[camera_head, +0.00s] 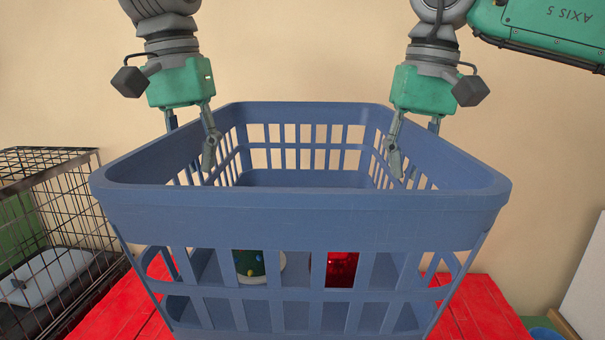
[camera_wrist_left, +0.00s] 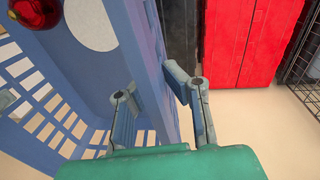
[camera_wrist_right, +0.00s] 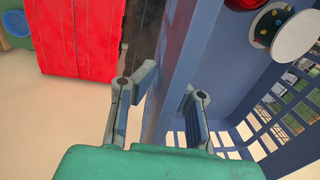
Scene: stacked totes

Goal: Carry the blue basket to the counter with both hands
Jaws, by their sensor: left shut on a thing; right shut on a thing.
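The blue basket (camera_head: 305,218) fills the middle of the head view, upright, with slatted walls. Inside it are a green patterned item with a pale rim (camera_head: 250,264) and a red item (camera_head: 342,268), seen through the near wall. My left gripper (camera_head: 190,143) is shut on the left side wall of the basket, one finger inside and one outside; the wall also shows between its fingers in the left wrist view (camera_wrist_left: 152,75). My right gripper (camera_head: 413,146) is shut on the right side wall the same way; that wall shows in the right wrist view (camera_wrist_right: 178,75).
A black wire cage (camera_head: 60,235) with a white tray inside stands at the left. A white panel (camera_head: 590,285) and a blue round object (camera_head: 543,331) are at the right edge.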

